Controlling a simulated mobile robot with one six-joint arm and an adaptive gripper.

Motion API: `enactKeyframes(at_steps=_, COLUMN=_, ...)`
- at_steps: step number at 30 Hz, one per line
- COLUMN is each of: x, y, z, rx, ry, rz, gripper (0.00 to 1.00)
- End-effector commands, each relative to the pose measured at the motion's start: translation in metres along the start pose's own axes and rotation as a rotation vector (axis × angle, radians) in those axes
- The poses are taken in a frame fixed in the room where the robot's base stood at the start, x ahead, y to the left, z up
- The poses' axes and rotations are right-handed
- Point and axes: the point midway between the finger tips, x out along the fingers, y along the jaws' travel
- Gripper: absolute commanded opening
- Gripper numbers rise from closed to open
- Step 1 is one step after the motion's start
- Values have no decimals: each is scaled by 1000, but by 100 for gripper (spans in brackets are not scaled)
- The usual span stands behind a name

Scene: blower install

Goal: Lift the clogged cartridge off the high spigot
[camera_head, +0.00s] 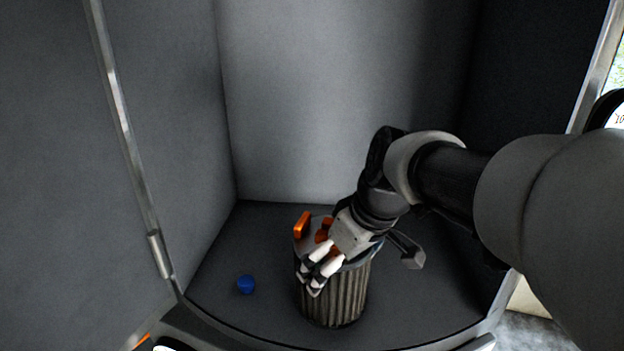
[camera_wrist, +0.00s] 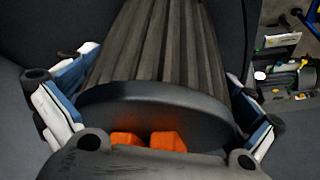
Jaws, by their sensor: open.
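The pleated grey-brown cartridge (camera_head: 335,300) stands upright on the dark floor of the compartment. It has a dark top cap with orange parts (camera_head: 303,224). My gripper (camera_head: 320,270) is at the top of the cartridge and hides part of the cap. In the wrist view, the pleated cartridge (camera_wrist: 155,45) lies between the two spread fingers of my gripper (camera_wrist: 160,78), one on each side. The orange parts (camera_wrist: 150,140) show close to the palm. I cannot tell whether the fingers touch the cartridge. The spigot is not visible, and the cartridge may hide it.
A small blue object (camera_head: 246,284) lies on the floor left of the cartridge. Grey walls (camera_head: 320,100) enclose the compartment at the back and sides. A curved rim (camera_head: 400,346) runs along the front. Floor left of the cartridge is mostly clear.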

Motion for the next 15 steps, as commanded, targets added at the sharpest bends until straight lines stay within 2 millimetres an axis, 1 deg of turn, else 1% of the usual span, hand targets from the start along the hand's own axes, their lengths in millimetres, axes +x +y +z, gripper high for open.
enactKeyframes(at_steps=3, x=3, y=0, z=0, rx=0, ry=-1, rz=-1, gripper=100)
enactKeyframes(at_steps=9, x=3, y=0, z=0, rx=0, ry=0, rz=0, gripper=100)
enactKeyframes(at_steps=15, x=3, y=0, z=0, rx=0, ry=0, rz=0, gripper=87)
